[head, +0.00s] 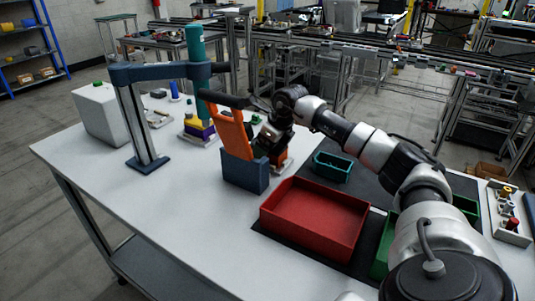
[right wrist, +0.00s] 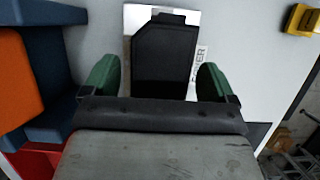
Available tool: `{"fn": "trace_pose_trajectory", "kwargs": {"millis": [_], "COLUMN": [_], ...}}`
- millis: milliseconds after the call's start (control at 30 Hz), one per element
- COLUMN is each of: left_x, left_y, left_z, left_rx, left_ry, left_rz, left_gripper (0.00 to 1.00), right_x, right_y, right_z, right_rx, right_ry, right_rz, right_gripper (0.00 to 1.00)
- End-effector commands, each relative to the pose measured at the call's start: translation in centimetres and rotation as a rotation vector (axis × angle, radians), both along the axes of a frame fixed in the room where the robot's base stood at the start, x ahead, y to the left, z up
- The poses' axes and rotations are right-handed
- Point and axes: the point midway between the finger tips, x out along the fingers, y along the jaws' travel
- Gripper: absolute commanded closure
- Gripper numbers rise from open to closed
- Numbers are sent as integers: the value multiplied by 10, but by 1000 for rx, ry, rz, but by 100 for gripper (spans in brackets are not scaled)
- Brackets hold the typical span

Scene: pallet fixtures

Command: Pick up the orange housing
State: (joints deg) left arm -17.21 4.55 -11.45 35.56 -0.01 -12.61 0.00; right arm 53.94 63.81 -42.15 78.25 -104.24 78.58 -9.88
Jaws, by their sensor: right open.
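A tall orange piece (head: 236,134), the largest orange thing in view, stands tilted in a dark blue holder (head: 245,176) on the white table. In the right wrist view the orange piece (right wrist: 18,85) and the blue holder (right wrist: 55,60) are at the left edge, outside the jaws. My right gripper (head: 266,150) is beside the holder, to its right. Its green fingers (right wrist: 158,80) are apart, with a black block (right wrist: 165,55) on a white labelled plate (right wrist: 135,20) showing between them. I cannot tell whether they touch it. My left gripper is out of view.
A red tray (head: 312,218) and a small teal bin (head: 332,167) stand on a dark mat at the right. A blue frame with a teal cylinder (head: 195,60) rises behind the holder. The table's front left is clear.

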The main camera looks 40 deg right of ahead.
Motion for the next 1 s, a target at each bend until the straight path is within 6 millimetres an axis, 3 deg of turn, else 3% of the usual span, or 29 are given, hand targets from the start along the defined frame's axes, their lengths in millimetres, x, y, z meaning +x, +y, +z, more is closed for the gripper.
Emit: {"fn": "trace_pose_trajectory", "kwargs": {"millis": [833,867,1000], "left_x": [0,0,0], "left_y": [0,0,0], "left_z": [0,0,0], "left_rx": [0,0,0], "left_ry": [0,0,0], "left_rz": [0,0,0], "left_gripper": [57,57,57], "right_x": [0,0,0], "right_y": [0,0,0], "right_z": [-5,-5,-5], "right_rx": [0,0,0], "right_ry": [1,1,0], "right_rz": [-1,-1,-1], "right_gripper": [13,14,36]}}
